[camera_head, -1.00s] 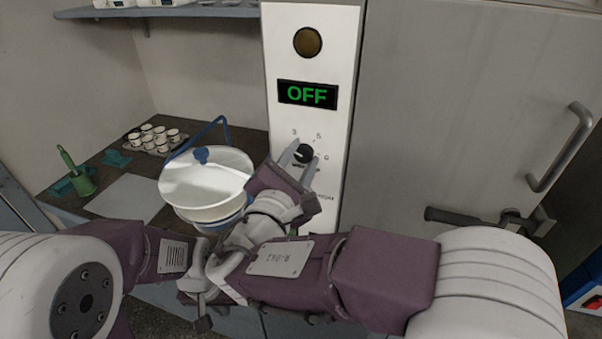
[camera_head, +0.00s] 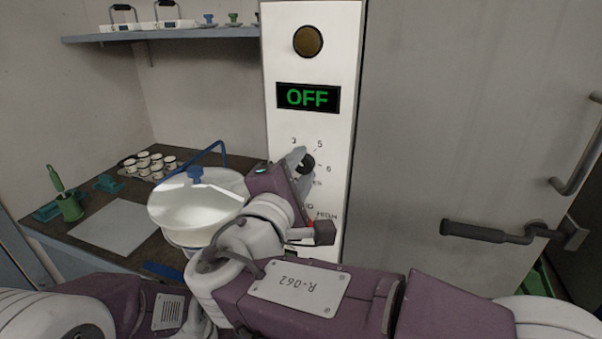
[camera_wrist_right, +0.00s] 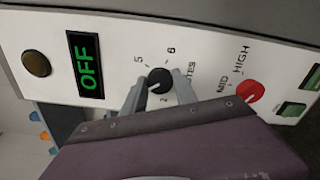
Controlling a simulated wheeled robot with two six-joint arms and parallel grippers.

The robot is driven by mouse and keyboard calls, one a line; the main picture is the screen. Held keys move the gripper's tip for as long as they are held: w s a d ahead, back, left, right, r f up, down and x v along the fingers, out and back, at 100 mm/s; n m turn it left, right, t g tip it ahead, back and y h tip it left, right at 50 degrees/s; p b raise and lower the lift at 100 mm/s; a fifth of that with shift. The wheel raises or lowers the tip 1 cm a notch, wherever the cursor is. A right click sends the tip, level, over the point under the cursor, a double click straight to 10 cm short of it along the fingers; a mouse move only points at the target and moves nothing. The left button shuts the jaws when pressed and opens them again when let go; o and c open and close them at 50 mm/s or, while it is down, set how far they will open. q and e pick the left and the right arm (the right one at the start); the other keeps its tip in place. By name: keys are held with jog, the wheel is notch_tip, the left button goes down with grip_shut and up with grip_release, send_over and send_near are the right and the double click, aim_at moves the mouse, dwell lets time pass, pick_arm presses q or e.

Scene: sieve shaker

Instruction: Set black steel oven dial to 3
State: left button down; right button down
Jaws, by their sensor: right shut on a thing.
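The black dial (camera_head: 308,162) is on the white control panel (camera_head: 349,60), below a display (camera_head: 308,97) that reads OFF in green. Numerals 3, 5 and 6 show around it in the head view. My right gripper (camera_head: 301,170) is shut on the dial, with a finger on either side. The right wrist view shows the dial (camera_wrist_right: 158,79) between the grey fingers, with 5 and 6 beside it. I cannot tell surely where its pointer aims. My left gripper is not in view; only part of the left arm shows.
A red knob (camera_wrist_right: 250,91) with MID and HIGH marks is on the same panel. A white lidded pot (camera_head: 190,215) stands on the bench left of my right gripper. Small cups (camera_head: 148,165) stand behind it. A grey door with handles (camera_head: 486,232) is at the right.

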dwell(0.3)
jog(key=c, duration=1)
grip_release()
jog(key=shift+o, duration=0.2)
jog(key=v, duration=0.9)
